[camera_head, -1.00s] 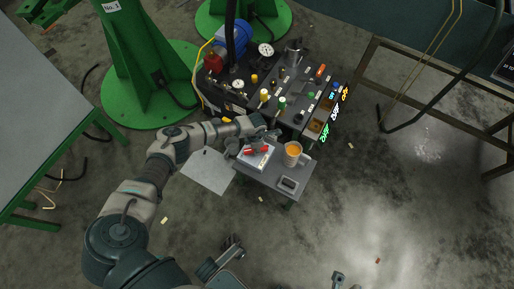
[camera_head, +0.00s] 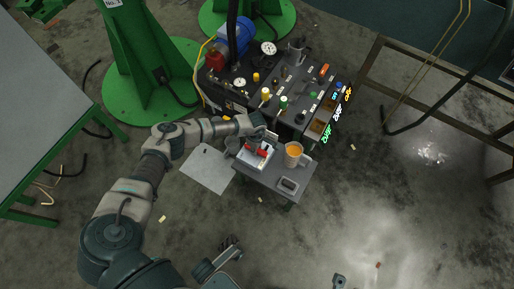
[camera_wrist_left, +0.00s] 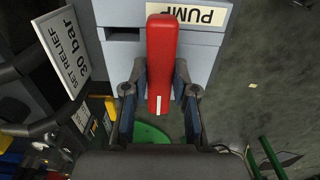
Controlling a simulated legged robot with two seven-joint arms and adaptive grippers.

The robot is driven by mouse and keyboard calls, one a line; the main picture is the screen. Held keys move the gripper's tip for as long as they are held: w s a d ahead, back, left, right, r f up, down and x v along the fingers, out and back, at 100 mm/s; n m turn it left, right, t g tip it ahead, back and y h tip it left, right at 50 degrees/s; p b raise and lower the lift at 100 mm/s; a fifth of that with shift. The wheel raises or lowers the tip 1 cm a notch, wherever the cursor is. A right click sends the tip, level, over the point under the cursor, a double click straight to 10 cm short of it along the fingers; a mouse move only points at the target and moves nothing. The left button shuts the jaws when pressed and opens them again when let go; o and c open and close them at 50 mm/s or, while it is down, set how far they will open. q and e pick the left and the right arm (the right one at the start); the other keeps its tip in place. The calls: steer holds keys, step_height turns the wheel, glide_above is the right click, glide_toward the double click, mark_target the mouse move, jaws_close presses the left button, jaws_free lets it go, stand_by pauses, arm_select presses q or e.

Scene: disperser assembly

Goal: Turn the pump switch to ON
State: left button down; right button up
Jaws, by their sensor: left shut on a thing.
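The pump switch (camera_wrist_left: 161,60) is a red lever on a light grey box (camera_wrist_left: 118,60) with a PUMP label (camera_wrist_left: 188,14), which reads upside down in the left wrist view. My left gripper (camera_wrist_left: 160,98) is around the lever's lower part, one finger on each side, and is shut on it. In the head view my left gripper (camera_head: 257,143) is over the pale switch box, and red parts of the switch (camera_head: 264,153) show beside it. No ON or OFF marking can be read.
A cup of orange liquid (camera_head: 293,154) stands right of the switch on the small grey stand (camera_head: 262,176). A control panel (camera_head: 290,92) with several knobs and gauges is behind it.

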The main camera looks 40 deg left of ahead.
arm_select(q)
steer(key=shift+a, duration=0.3)
steer(key=c, duration=0.9)
jaws_free()
steer(key=shift+d+r, duration=0.1)
steer(key=shift+r, duration=0.05)
step_height(320, 180, up, 11)
steer(key=shift+r, duration=0.2)
